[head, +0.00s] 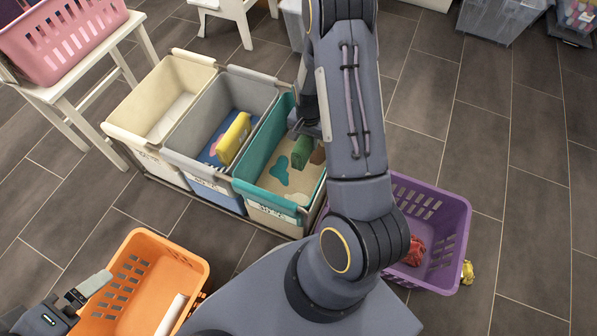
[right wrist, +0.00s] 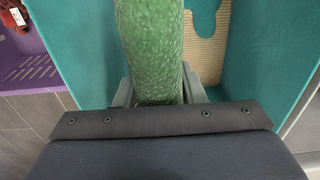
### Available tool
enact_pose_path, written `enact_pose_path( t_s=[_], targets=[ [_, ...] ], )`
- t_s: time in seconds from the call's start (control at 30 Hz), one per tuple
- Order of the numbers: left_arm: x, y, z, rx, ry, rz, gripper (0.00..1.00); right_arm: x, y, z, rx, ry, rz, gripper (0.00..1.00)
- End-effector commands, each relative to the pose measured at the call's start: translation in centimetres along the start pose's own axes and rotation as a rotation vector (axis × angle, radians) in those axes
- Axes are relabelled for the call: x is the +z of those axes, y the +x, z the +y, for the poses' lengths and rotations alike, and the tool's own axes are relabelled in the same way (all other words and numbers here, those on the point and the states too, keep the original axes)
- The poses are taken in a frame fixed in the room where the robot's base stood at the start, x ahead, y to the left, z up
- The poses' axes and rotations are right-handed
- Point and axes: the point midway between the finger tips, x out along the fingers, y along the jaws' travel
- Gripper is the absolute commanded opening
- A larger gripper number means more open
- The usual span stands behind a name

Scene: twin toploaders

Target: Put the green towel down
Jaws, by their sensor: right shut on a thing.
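The green towel (head: 301,152) is a rolled, fuzzy bundle inside the teal bin (head: 256,191), the rightmost of three sorting bins. My right gripper (head: 306,134) reaches down into this bin, partly hidden by my own arm. In the right wrist view the towel (right wrist: 155,45) stands between the two grey fingers (right wrist: 158,92), which are shut on it. The towel's lower end is hidden, so I cannot tell whether it touches the bin floor. My left gripper (head: 85,290) is at the lower left, by the orange basket; its finger gap is unclear.
The grey bin (head: 190,136) holds a yellow folded item (head: 235,138); the cream bin (head: 128,124) is beside it. The orange basket (head: 195,262) holds a white item (head: 171,314). A purple basket (head: 448,213) with a red item (head: 414,251) stands right of my arm.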

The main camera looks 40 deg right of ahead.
Motion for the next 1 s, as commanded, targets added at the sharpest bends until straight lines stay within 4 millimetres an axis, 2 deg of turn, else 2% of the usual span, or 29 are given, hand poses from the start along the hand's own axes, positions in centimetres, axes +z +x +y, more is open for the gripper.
enact_pose_path(
  t_s=[0.23,0.47,0.6,1.0],
  targets=[
    [0.9,1.9,-0.8,0.000,0.000,0.000,1.00,0.1,4.8,0.1,0.003,0.000,-0.003,0.01],
    [1.3,2.6,-1.2,0.000,0.000,0.000,1.00,0.1,7.1,0.0,0.001,-0.001,-0.001,0.01],
    [1.7,3.5,-1.6,0.000,0.000,0.000,1.00,0.1,9.3,0.1,0.002,0.000,-0.002,0.01],
    [1.9,3.7,-1.7,0.000,0.000,0.000,1.00,0.0,9.9,0.0,0.001,-0.001,0.000,0.01]
  ],
)
